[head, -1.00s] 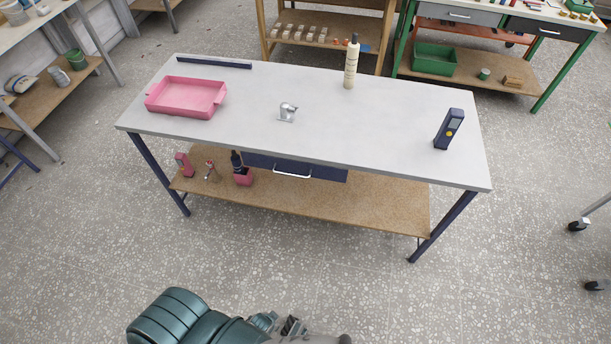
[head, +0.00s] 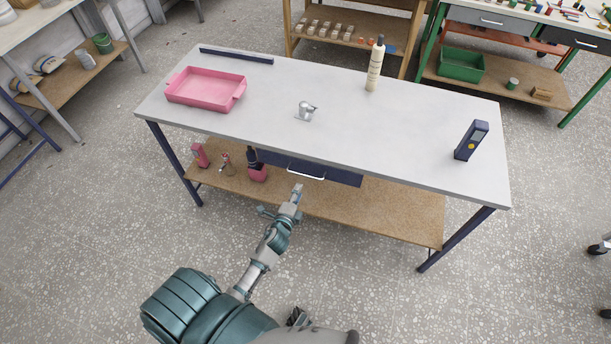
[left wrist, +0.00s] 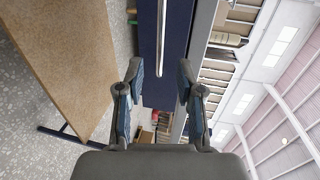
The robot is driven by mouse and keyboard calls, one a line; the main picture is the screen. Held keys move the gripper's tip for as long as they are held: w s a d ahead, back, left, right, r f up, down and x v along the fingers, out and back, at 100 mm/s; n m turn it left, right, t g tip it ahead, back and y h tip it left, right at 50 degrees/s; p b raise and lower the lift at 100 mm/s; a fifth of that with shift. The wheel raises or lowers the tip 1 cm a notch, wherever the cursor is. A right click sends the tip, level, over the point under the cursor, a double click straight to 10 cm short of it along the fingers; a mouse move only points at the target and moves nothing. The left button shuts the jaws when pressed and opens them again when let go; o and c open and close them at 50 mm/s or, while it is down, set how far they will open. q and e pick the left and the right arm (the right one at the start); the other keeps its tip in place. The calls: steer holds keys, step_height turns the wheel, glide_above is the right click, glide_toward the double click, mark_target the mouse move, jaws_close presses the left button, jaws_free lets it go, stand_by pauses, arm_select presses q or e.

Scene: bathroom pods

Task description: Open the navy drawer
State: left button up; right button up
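The navy drawer (head: 335,176) is under the white tabletop, its front flush beneath the edge as far as I can see. Its pale bar handle (head: 306,174) runs along the front. In the left wrist view the navy front (left wrist: 178,50) and the handle (left wrist: 161,40) stand upright in the picture, ahead of the fingers. My left gripper (head: 298,187) is just in front of and below the handle. In the left wrist view my left gripper (left wrist: 158,75) is open, its fingers apart with nothing between the tips. My right gripper is not clearly in view.
The white table (head: 400,150) holds a pink tray (head: 205,105), a small metal object (head: 306,112), a cream bottle (head: 375,68) and a navy device (head: 471,140). The wooden lower shelf (head: 390,218) carries pink items at left. Floor in front is open.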

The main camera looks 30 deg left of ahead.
mark_target(306, 176)
arm_select(q)
steer(key=b+x, duration=0.1)
steer(key=x, duration=0.8)
steer(key=shift+w+f, duration=0.1)
steer(key=shift+w, duration=0.3)
arm_select(e)
steer(key=w+r, duration=0.2)
steer(key=w, duration=0.1)
steer(key=shift+a+r, duration=0.1)
arm_select(q)
jaws_close()
